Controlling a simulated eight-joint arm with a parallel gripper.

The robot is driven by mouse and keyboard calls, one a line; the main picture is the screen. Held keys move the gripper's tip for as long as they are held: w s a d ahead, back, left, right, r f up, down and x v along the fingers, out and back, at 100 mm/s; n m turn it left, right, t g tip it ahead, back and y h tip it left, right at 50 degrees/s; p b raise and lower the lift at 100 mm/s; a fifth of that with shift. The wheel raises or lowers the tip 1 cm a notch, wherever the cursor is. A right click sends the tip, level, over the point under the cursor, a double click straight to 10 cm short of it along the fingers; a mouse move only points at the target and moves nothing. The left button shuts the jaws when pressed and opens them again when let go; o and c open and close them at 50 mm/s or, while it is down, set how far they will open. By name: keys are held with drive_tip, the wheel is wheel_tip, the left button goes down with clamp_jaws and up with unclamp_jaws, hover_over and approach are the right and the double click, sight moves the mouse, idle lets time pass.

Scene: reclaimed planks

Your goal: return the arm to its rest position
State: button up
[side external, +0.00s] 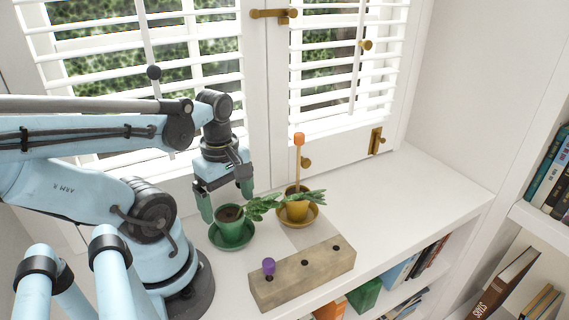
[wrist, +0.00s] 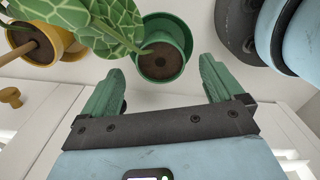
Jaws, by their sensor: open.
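My gripper (side external: 224,199) is open and empty, its two green fingers pointing down just above and behind the green pot (side external: 232,231) in the side view. In the wrist view the open fingers (wrist: 160,88) are spread apart, with the green pot (wrist: 161,66) just beyond them and nothing between them. The green pot holds dark soil and stands on a green saucer (side external: 215,239). My arm reaches in from the left of the side view.
A yellow pot (side external: 294,211) with a leafy plant and an orange-topped stake (side external: 299,142) stands right of the green pot. A wooden block (side external: 310,272) with holes holds a purple-topped peg (side external: 268,266) in front. The white shelf top (side external: 410,205) is clear at right. Shuttered windows stand behind.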

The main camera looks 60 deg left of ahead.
sight(229, 213)
wheel_tip(229, 213, up, 8)
drive_tip(key=shift+f, duration=5.95)
drive_tip(key=shift+r, duration=1.65)
wheel_tip(229, 213, up, 9)
drive_tip(key=n, duration=0.3)
drive_tip(key=shift+f, duration=0.15)
